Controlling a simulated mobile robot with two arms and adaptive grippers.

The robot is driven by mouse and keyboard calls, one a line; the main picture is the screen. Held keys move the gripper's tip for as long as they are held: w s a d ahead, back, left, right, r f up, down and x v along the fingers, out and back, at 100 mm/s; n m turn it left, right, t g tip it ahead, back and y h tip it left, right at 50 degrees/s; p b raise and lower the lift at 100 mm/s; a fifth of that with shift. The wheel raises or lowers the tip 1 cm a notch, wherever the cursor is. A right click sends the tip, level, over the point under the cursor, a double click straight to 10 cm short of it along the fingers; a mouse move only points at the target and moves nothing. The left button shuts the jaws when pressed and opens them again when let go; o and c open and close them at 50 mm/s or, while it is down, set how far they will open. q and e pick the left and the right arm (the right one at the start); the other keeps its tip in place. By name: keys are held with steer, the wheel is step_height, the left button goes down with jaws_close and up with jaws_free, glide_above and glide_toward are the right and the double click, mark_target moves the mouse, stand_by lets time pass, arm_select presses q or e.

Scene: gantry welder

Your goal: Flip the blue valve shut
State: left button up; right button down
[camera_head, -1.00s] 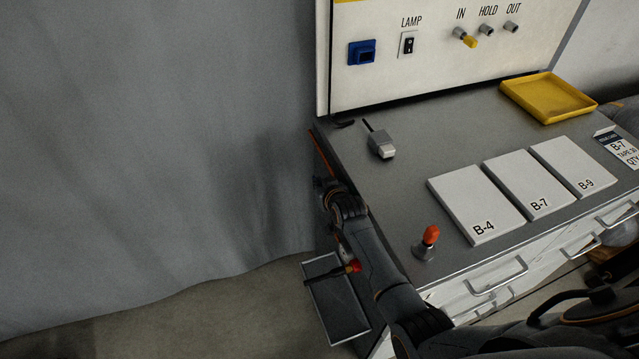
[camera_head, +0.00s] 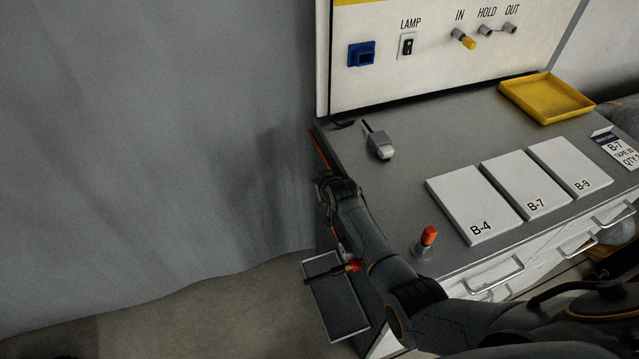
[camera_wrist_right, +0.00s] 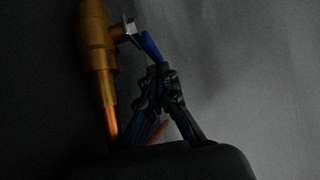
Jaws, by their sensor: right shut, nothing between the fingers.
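In the right wrist view, a brass valve body (camera_wrist_right: 97,40) stands upright on a copper pipe (camera_wrist_right: 112,122). A silver stem sticks out to its right and carries a short blue lever (camera_wrist_right: 150,46), slanting down to the right. My right gripper (camera_wrist_right: 160,78) is shut and empty, its dark fingertips close to the lever's lower end; I cannot tell whether they touch. In the head view, my right arm reaches along the left side of the bench, and its fingers and the valve do not show clearly. My left gripper is not in view.
The grey bench top (camera_head: 400,180) holds an orange-tipped knob (camera_head: 428,237), white panels (camera_head: 472,208), a grey plug (camera_head: 379,146) and a yellow tray (camera_head: 546,97). A red knob (camera_head: 354,266) and a dark framed panel (camera_head: 338,305) are beside the bench. A grey curtain (camera_head: 150,130) hangs left.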

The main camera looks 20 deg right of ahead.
steer(key=shift+r, duration=0.2)
steer(key=shift+r+p, duration=0.95)
steer(key=shift+p, duration=0.15)
step_height(320, 180, up, 4)
steer(key=p, duration=0.3)
steer(key=shift+w+f, duration=0.1)
steer(key=v, duration=0.9)
steer(key=shift+s+r, duration=0.25)
